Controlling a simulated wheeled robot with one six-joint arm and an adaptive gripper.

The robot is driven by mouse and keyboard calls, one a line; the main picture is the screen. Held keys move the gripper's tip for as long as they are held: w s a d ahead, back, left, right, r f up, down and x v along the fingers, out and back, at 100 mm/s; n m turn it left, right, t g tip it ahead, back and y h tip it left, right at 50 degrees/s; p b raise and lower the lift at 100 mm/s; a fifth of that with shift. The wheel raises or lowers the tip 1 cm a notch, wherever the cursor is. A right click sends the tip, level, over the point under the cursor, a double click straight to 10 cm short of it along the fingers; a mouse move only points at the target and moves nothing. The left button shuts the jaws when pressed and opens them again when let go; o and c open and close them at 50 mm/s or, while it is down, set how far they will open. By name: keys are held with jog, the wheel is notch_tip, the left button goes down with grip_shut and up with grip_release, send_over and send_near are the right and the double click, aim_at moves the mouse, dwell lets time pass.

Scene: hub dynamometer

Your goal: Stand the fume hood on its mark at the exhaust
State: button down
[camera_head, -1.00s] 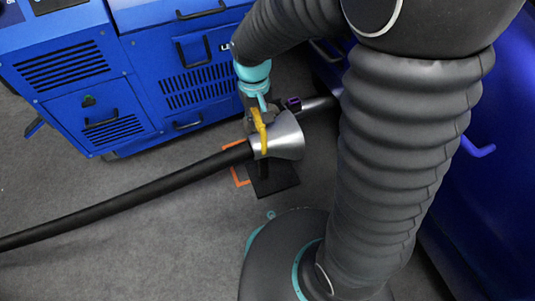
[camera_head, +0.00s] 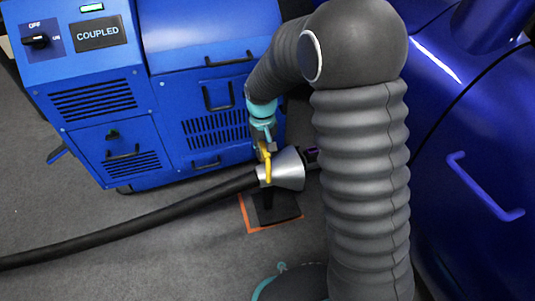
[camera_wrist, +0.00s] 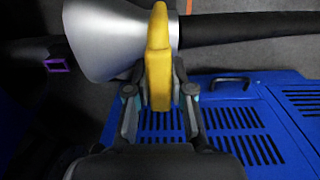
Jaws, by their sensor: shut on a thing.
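The fume hood (camera_head: 285,169) is a silver cone with a yellow handle (camera_head: 267,167), a black hose and a black stand with a square base plate (camera_head: 280,208). My gripper (camera_head: 264,148) is shut on the yellow handle, which stands between the fingers in the wrist view (camera_wrist: 159,92). The orange mark (camera_head: 246,218) on the floor shows along the plate's left and near edges. I cannot tell whether the plate touches the floor. The cone's wide mouth faces the exhaust pipe with its purple end (camera_head: 311,156), also in the wrist view (camera_wrist: 57,64).
The hose (camera_head: 130,222) runs left across the grey floor. A blue cabinet (camera_head: 115,100) with a "COUPLED" sign stands behind. A blue car body (camera_head: 465,130) with a handle is at the right. The floor at the front left is free.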

jog(key=shift+w+a+f, duration=0.25)
jog(key=shift+w+f, duration=0.3)
jog(key=shift+w, duration=0.3)
jog(key=shift+w+a+f, duration=0.25)
jog(key=shift+w+f, duration=0.3)
jog(key=shift+w, duration=0.25)
jog(key=shift+f+b, duration=0.2)
jog(key=shift+b, duration=0.15)
jog(key=c, duration=1)
grip_release()
notch_tip(320, 180, up, 12)
jog(key=shift+a+r+p, duration=0.1)
jog(key=shift+r+p, duration=0.05)
jog(key=shift+p, duration=0.95)
